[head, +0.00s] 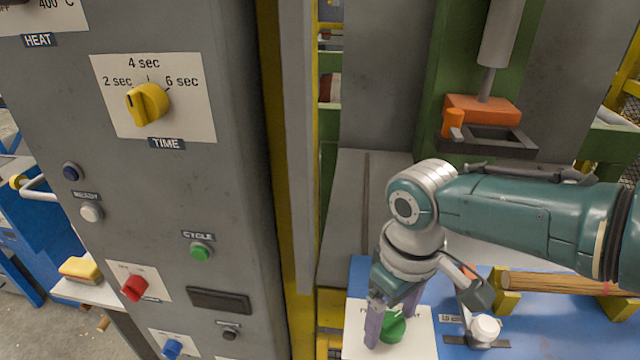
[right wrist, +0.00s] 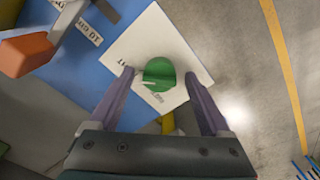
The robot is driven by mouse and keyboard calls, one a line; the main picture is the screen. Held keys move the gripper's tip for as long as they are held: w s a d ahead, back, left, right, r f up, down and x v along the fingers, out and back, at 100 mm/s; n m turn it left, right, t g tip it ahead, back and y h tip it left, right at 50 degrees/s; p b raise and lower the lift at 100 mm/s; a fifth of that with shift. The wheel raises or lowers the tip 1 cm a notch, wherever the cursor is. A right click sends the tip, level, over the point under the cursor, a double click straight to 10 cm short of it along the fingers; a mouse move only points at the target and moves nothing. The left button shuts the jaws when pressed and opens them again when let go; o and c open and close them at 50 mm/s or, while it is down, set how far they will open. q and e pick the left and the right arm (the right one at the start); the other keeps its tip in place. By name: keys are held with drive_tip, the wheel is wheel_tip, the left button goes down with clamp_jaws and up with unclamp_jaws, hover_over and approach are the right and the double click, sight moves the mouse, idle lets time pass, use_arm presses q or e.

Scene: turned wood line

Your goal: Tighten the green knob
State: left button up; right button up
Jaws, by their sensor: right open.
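The green knob (head: 393,327) sits on a white plate (head: 421,338) at the bottom of the head view. In the right wrist view the knob (right wrist: 159,73) is round with a pale pointer mark, and the plate carries partly readable lettering. My right gripper (head: 392,322) points down at the knob with its two purple fingers apart. In the right wrist view the open fingers (right wrist: 162,78) stand to either side of the knob, with visible gaps. Part of the knob is hidden behind the gripper in the head view. My left gripper is not in view.
A grey control panel with a yellow time knob (head: 148,103) and a red knob (head: 134,287) stands at left. A white knob (head: 485,329) and a wooden bar (head: 548,284) on yellow supports are right of my gripper. An orange-topped press (head: 482,108) is behind.

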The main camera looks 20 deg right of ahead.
sight(392, 319)
drive_tip(key=shift+r, duration=0.4)
wheel_tip(392, 319, up, 8)
drive_tip(key=p, duration=0.3)
drive_tip(key=shift+r, duration=0.25)
drive_tip(key=shift+r+p, duration=0.3)
